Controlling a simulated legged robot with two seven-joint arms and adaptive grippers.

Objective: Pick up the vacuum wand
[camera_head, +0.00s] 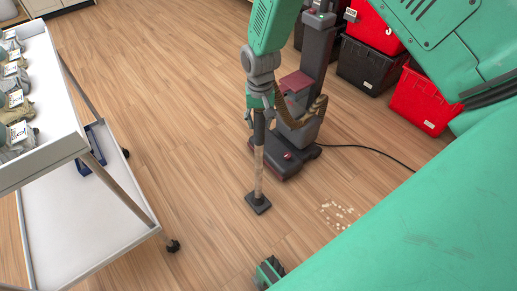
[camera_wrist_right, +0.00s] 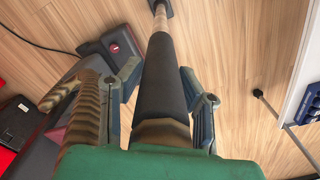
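The vacuum wand (camera_head: 259,165) stands nearly upright in the head view, with a pale tube and a dark foot at the floor. I cannot tell whether the foot touches the floor. My right gripper (camera_head: 261,112) is at the wand's top, pointing down, with its fingers on both sides. In the wrist view the right gripper (camera_wrist_right: 160,75) has its fingers closed in around the wand's black grip (camera_wrist_right: 161,90). The contact faces are partly hidden. A ribbed brown hose (camera_wrist_right: 85,118) runs beside the gripper. My left gripper (camera_head: 269,272) shows only partly at the bottom of the head view.
The dark vacuum body (camera_head: 312,120) stands close behind the wand, with a cord on the floor. Red and black totes (camera_head: 425,100) are stacked at the right. A white cart (camera_head: 80,215) stands at the left. Pale debris (camera_head: 340,212) lies on the otherwise clear floor.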

